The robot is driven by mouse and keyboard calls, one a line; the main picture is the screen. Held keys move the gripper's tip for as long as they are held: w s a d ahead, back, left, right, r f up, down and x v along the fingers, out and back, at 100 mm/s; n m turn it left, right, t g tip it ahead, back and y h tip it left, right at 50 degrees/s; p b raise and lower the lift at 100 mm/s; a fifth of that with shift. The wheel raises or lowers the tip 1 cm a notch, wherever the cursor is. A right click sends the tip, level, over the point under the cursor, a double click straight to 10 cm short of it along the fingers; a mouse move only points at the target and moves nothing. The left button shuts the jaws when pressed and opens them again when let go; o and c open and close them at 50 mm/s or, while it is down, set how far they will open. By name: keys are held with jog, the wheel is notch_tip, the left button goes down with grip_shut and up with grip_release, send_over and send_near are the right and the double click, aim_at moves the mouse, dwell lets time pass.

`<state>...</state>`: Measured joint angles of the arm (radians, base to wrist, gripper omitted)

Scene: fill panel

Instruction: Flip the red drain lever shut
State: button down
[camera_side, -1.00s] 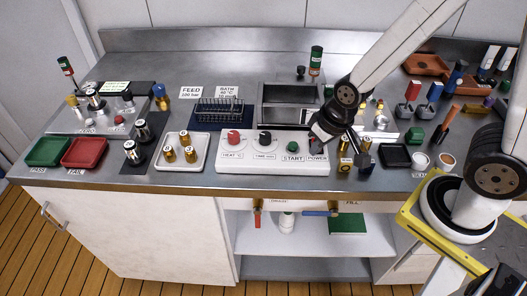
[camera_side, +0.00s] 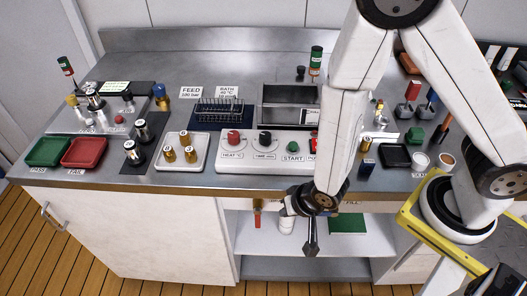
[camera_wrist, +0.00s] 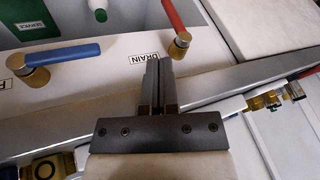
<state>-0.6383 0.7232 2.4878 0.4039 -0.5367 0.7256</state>
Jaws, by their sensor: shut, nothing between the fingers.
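The red drain lever (camera_side: 258,213) hangs downward from its brass valve under the bench edge in the side view. In the wrist view the red lever (camera_wrist: 172,14) runs away from its brass hub (camera_wrist: 179,43), beside the DRAIN label (camera_wrist: 138,52). My gripper (camera_side: 311,250) points down in front of the open shelf, to the right of the red lever and apart from it. In the wrist view my gripper (camera_wrist: 158,64) is shut and empty, with its tips just short of the label and hub.
A white bottle (camera_side: 286,226) and a green box (camera_side: 347,223) stand on the shelf. The bench edge (camera_side: 120,187) overhangs.

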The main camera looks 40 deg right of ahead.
aim_at(258, 219)
jog(key=shift+s+f+m+t, duration=0.25)
jog(key=shift+f+m+t, duration=0.3)
jog(key=shift+f, duration=0.35)
jog(key=shift+s+f+m+t, duration=0.2)
jog(key=shift+f+m+t, duration=0.3)
jog(key=shift+f, duration=0.35)
jog(key=shift+w, duration=0.1)
jog(key=x, duration=0.9)
jog(key=shift+w+f, duration=0.15)
jog(key=shift+f, duration=0.25)
